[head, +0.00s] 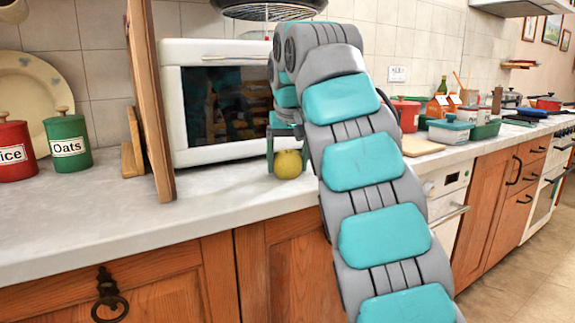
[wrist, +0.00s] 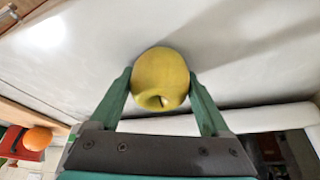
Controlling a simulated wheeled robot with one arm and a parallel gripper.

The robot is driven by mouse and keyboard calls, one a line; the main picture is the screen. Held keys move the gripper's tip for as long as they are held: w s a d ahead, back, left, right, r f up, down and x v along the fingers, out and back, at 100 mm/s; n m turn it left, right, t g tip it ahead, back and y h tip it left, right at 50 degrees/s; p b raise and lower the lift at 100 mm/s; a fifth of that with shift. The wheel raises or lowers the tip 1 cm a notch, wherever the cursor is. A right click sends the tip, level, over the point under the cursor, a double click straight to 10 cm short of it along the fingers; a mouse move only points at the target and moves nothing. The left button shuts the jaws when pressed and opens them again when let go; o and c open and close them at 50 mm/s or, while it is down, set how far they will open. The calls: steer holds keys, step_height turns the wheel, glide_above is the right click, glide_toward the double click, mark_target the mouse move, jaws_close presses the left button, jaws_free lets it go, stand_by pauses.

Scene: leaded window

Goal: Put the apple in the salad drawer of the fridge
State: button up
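A yellow-green apple (head: 288,164) is at the worktop in front of the white microwave; I cannot tell if it rests on the surface or is just clear of it. My gripper (head: 288,157) reaches down over it with one green finger on each side. In the wrist view the apple (wrist: 161,80) sits between the fingertips of my gripper (wrist: 161,84), and both fingers appear to press against its sides. No fridge or salad drawer shows in either view.
The white microwave (head: 185,110) stands close behind the apple. An upright wooden board or open door (head: 150,100) is to the left, with red (head: 14,150) and green (head: 67,145) canisters beyond. Tubs and a chopping board (head: 418,147) lie right of my arm. The floor at right is clear.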

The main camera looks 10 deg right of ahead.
steer(key=c, duration=1)
steer(key=shift+r, duration=0.2)
